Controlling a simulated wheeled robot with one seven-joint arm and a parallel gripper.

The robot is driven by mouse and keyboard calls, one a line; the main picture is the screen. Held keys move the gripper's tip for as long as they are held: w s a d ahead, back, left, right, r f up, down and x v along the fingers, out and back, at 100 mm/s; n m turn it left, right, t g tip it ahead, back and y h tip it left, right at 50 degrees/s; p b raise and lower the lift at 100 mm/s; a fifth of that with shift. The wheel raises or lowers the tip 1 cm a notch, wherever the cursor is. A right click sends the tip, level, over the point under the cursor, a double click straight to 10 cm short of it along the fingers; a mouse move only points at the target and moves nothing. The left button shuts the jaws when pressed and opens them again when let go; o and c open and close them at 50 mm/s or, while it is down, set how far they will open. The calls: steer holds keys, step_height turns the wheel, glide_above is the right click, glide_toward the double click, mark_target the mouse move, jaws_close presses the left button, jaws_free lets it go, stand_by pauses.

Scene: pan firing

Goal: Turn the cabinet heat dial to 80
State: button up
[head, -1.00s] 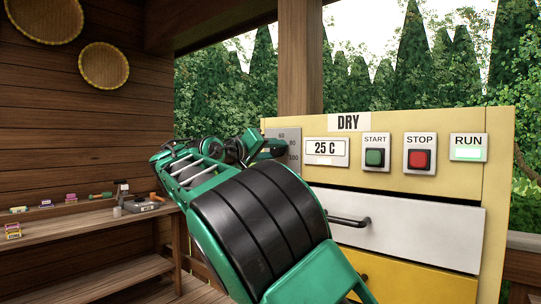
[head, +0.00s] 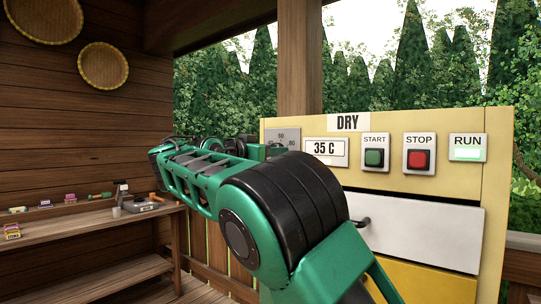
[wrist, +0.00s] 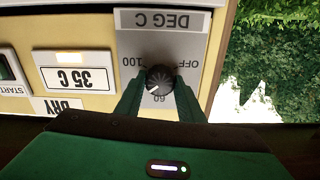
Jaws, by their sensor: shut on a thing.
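The heat dial is a black ribbed knob (wrist: 159,82) with a white pointer mark, on a grey plate (wrist: 160,45) printed "DEG C", "OFF", "100" and "60"; the wrist view sees it upside down. My gripper (wrist: 158,88) has a green finger on each side of the knob and is shut on it. The pointer is near the "60" end of the scale; the exact value is hard to read. The cabinet display (head: 326,148) reads 35 C, and it also shows in the wrist view (wrist: 78,79). In the head view my arm hides the dial.
The yellow cabinet (head: 497,195) carries a green START button (head: 374,158), a red STOP button (head: 418,160) and a lit RUN lamp (head: 467,154). A white drawer (head: 435,235) with a dark handle is below. A wooden bench (head: 80,232) with small items stands left.

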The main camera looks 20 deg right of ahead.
steer(key=shift+f+m, duration=0.15)
steer(key=shift+m, duration=0.55)
steer(key=o, duration=1.1)
steer(key=shift+c, duration=0.2)
steer(key=v, duration=1)
steer(key=shift+s+a, duration=0.15)
steer(key=shift+a, duration=0.15)
